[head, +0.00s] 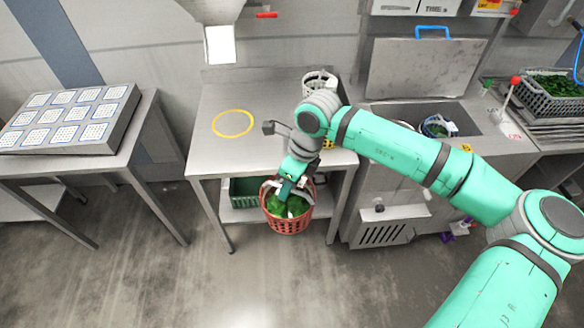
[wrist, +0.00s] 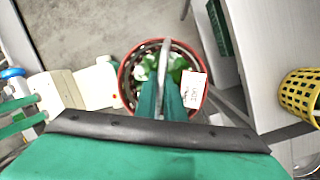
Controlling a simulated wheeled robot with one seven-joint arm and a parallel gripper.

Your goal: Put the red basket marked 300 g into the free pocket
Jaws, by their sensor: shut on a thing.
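The red basket (head: 287,224) with green leaves in it hangs in front of the middle steel table, below its top and clear of the floor. My gripper (head: 290,190) is shut on it from above. In the wrist view the fingers (wrist: 163,100) close on the grey handle across the basket's middle. The red rim (wrist: 123,88) and a white tag (wrist: 194,90) show; the tag seems to read 300, turned sideways. I cannot make out a free pocket with certainty; an open basin (head: 462,117) at the right holds a blue-and-white basket (head: 437,127).
The middle table (head: 215,155) has a yellow ring (head: 232,123), and a white basket (head: 318,80) at its back right. A yellow basket (wrist: 301,98) stands nearby. A green crate (head: 245,191) is on the lower shelf. A slab of dotted squares (head: 70,147) lies left.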

